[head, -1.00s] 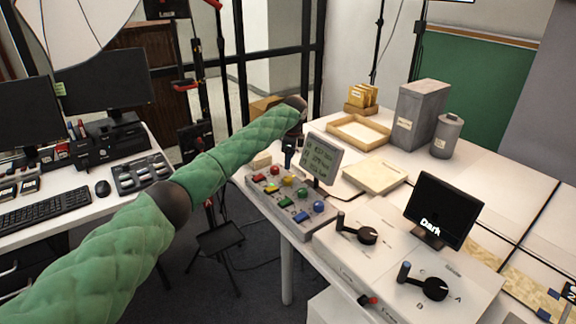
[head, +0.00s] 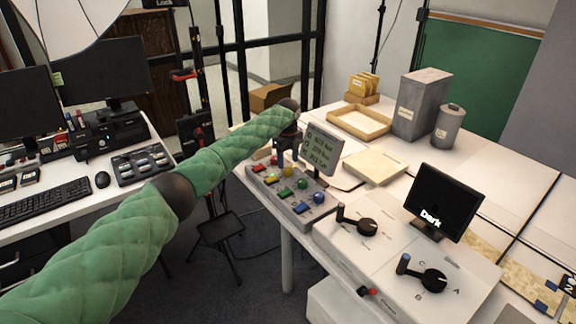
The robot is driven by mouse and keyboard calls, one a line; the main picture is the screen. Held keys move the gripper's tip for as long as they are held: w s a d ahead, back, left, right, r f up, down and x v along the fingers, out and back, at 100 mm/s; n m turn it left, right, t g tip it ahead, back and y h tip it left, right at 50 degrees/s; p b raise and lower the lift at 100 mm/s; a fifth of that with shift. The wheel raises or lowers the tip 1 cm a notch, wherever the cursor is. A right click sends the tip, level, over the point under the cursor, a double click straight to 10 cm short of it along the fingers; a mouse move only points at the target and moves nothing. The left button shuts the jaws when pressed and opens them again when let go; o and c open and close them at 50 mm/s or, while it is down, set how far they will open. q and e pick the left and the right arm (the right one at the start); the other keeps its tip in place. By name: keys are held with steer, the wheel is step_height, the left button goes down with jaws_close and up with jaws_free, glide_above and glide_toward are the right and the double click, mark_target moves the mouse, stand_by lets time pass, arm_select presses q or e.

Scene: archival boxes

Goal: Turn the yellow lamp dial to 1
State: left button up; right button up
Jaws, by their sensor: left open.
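The control panel (head: 291,213) stands at the table's left edge, with coloured balls and flat coloured pieces in rows. The yellow ball (head: 289,171) and the flat yellow piece (head: 271,181) both show; I cannot tell surely which part is the dial or read its setting. My left gripper (head: 283,156) is dark and small, hanging open at the end of my green arm over the back of the panel, near the red ball (head: 274,160). Its fingertips are hard to make out. A small screen (head: 323,150) behind the panel shows lines of text. My right gripper is out of view.
Right of the panel stand two lever dials (head: 367,227) (head: 434,280) and a black monitor (head: 443,203) reading "Dark". Behind are a flat box (head: 375,167), an open tray (head: 359,123), a grey box (head: 419,105) and a canister (head: 448,128). A desk with a keyboard (head: 45,203) is at left.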

mark_target(288, 169)
arm_select(q)
step_height(288, 169, down, 2)
steer(key=shift+f, duration=0.8)
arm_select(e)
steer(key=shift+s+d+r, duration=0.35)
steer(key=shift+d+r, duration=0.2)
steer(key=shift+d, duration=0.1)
arm_select(q)
steer(key=c, duration=1)
steer(key=shift+o, duration=0.2)
steer(key=shift+p, duration=0.3)
